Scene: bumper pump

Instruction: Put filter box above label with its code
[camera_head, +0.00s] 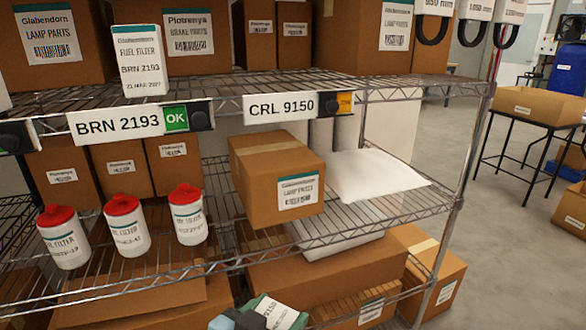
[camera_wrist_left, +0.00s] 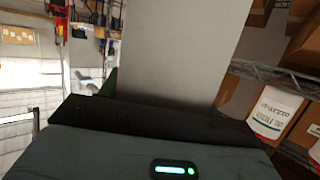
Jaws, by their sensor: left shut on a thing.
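One white filter box (camera_head: 140,60), printed BRN 2193, stands upright on the upper shelf above the label BRN 2193 (camera_head: 118,123), which has a green OK tag. The label CRL 9150 (camera_head: 281,106), with an orange tag, is on the same shelf edge to its right; the shelf directly above it shows a bare strip. My left gripper (camera_head: 246,321) is at the bottom edge of the head view, shut on a white and green filter box (camera_head: 277,313). Its code is not readable. A plain grey face (camera_wrist_left: 170,50) rises from the gripper in the wrist view. My right gripper is not in view.
Several red-capped filter cans (camera_head: 126,226) stand on the middle shelf. A brown lamp parts carton (camera_head: 277,178) and a white padded bag (camera_head: 375,180) lie right of them. Large cartons (camera_head: 380,35) stand behind on the upper shelf. Open floor lies to the right.

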